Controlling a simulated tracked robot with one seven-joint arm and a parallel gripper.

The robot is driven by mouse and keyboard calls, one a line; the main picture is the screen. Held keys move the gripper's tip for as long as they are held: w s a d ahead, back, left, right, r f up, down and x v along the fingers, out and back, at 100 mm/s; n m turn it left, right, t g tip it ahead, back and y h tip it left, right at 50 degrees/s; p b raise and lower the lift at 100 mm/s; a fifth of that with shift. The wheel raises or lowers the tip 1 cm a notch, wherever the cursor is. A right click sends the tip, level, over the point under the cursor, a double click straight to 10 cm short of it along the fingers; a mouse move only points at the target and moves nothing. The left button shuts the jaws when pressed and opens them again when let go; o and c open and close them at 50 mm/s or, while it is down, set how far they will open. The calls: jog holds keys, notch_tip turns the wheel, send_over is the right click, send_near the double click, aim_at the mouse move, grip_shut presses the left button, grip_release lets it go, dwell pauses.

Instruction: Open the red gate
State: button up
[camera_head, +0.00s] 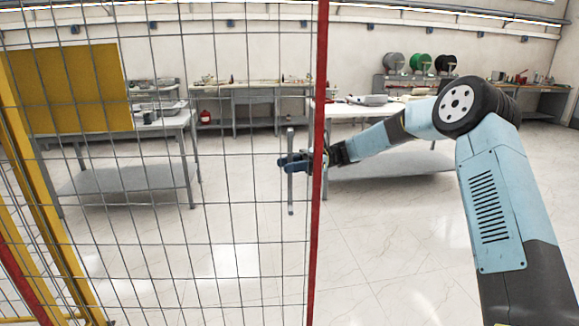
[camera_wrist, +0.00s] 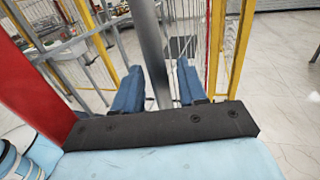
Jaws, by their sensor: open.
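The red gate shows in the head view as a wire mesh panel with a red upright post (camera_head: 318,130) at its right edge. The post also shows at the left of the wrist view (camera_wrist: 35,85). A vertical grey handle bar (camera_head: 290,195) is beside the post on the mesh side; it stands between my fingers in the wrist view (camera_wrist: 150,45). My gripper (camera_head: 290,162) reaches past the post to the bar. In the wrist view its two blue fingers (camera_wrist: 158,85) are apart, one on each side of the bar, with gaps visible.
Yellow fence posts (camera_head: 50,190) and a yellow panel (camera_head: 72,90) stand at the left. Grey workbenches (camera_head: 125,180) and a white-topped table (camera_head: 365,112) stand behind. The tiled floor (camera_head: 390,240) right of the red post is clear apart from my arm above it.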

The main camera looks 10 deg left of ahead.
jog(key=v, duration=1.3)
jog(key=shift+w+d, duration=0.25)
jog(key=shift+w, duration=0.05)
jog(key=shift+f, duration=0.1)
